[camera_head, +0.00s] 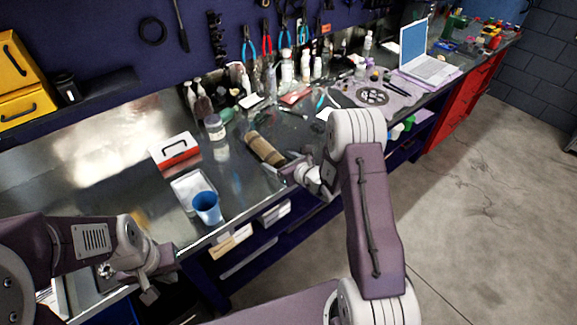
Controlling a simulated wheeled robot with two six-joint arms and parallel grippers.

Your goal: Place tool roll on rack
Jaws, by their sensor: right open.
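The tool roll is a brown rolled bundle (264,148) with darker bands, lying on the metal bench top (105,150) near its middle. My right gripper (288,172) is open just beyond the near right end of the roll, over the bench. I cannot tell whether its fingertips touch the roll. My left gripper (165,277) is at the bench's front edge in the lower left, far from the roll, and its jaw state is unclear. I cannot make out for certain which thing is the rack; a dark wall shelf (98,92) is at the upper left.
A white tray (181,187) with a blue cup (206,208) stands left of the roll, and a red and white box (176,150) behind the tray. Bottles (305,66) and a laptop (428,68) are farther back. The bench's left part is clear.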

